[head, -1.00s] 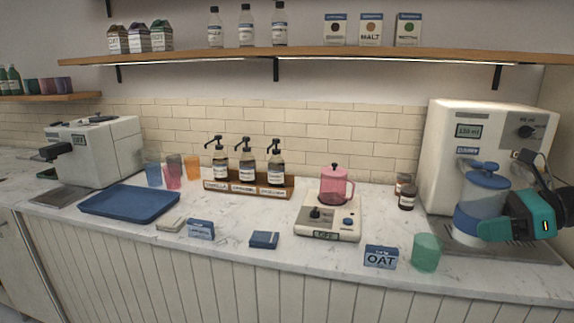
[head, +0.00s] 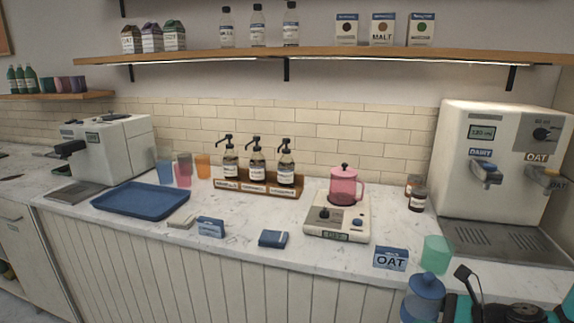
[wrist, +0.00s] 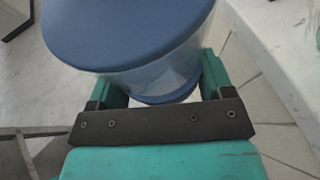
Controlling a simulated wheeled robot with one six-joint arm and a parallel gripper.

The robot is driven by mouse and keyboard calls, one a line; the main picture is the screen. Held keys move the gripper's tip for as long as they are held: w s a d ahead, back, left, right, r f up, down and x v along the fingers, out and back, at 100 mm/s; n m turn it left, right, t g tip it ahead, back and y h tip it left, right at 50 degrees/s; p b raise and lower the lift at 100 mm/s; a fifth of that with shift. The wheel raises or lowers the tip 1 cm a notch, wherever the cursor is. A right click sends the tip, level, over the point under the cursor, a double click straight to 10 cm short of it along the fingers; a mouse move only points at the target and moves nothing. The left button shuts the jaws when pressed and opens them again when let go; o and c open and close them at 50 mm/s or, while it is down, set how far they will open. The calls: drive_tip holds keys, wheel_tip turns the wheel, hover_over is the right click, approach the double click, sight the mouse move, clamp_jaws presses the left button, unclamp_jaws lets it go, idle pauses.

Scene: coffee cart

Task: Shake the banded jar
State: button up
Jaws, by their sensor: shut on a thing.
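The jar (head: 424,297) has a blue lid with a knob, a clear body and a blue band. It is at the bottom right of the head view, in front of the counter's edge. My gripper (wrist: 160,92) is shut on it, with teal fingers on both sides of the body. In the wrist view the jar (wrist: 125,35) fills the upper middle, its blue lid towards the camera. Its contents are not clear to see.
The dispenser (head: 500,150) stands at the right with an empty drip tray (head: 500,242). A green cup (head: 436,254) and an OAT card (head: 390,258) sit near the front edge. A scale (head: 338,222) bears a pink pitcher (head: 343,188). A blue tray (head: 140,200) lies at the left.

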sight(440, 305)
drive_tip(key=shift+s+a+f, duration=0.2)
drive_tip(key=shift+a, duration=0.1)
drive_tip(key=r, duration=0.5)
drive_tip(key=shift+s+a, duration=0.2)
drive_tip(key=shift+s, duration=0.05)
wheel_tip(440, 305, down, 7)
drive_tip(key=shift+w+r, duration=0.15)
drive_tip(key=shift+r, duration=0.05)
wheel_tip(440, 305, up, 6)
drive_tip(key=shift+d, duration=0.1)
drive_tip(key=shift+r, duration=0.2)
drive_tip(key=shift+f, duration=3.15)
drive_tip(key=shift+r, duration=0.1)
